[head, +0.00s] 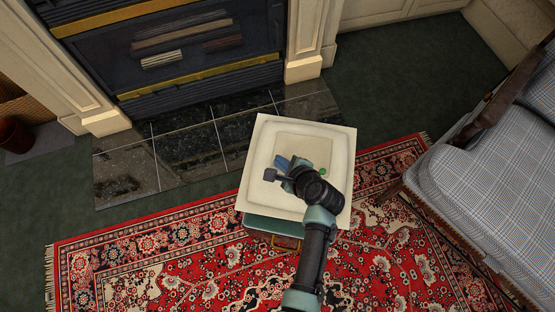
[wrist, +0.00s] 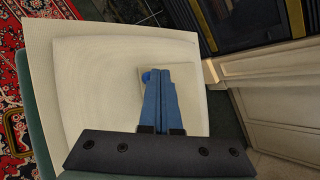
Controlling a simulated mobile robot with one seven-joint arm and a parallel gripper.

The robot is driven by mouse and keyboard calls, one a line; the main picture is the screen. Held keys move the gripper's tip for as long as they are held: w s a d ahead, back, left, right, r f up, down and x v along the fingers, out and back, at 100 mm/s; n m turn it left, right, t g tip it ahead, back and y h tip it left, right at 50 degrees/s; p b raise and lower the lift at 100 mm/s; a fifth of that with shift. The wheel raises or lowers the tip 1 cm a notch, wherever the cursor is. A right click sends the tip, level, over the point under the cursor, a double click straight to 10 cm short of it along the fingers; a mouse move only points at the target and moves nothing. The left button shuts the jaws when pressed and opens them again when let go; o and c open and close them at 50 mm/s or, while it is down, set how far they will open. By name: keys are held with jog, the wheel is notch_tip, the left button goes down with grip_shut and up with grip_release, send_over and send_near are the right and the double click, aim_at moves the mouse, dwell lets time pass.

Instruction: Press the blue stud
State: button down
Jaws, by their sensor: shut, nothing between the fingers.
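The blue stud (wrist: 146,76) shows in the wrist view as a small round knob just left of my fingertips, partly covered by them. I cannot tell whether the fingers touch it. It sits at the edge of a beige panel (head: 304,142) on a small white-topped table (head: 257,150). My gripper (wrist: 157,68) has its two blue fingers shut together with nothing between them. In the head view my gripper (head: 281,160) is over the left part of the panel, and the blue stud cannot be made out there. A green stud (head: 323,171) shows to the right of my wrist.
The table stands on a red patterned rug (head: 150,255). A plaid armchair (head: 470,180) is to the right. A fireplace (head: 180,45) with a dark tiled hearth (head: 185,140) lies behind. Dark green carpet (head: 400,85) is clear at the back right.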

jog(key=shift+r+p, duration=0.5)
jog(key=shift+r, duration=0.15)
notch_tip(320, 180, up, 5)
jog(key=p, duration=0.5)
dwell(0.7)
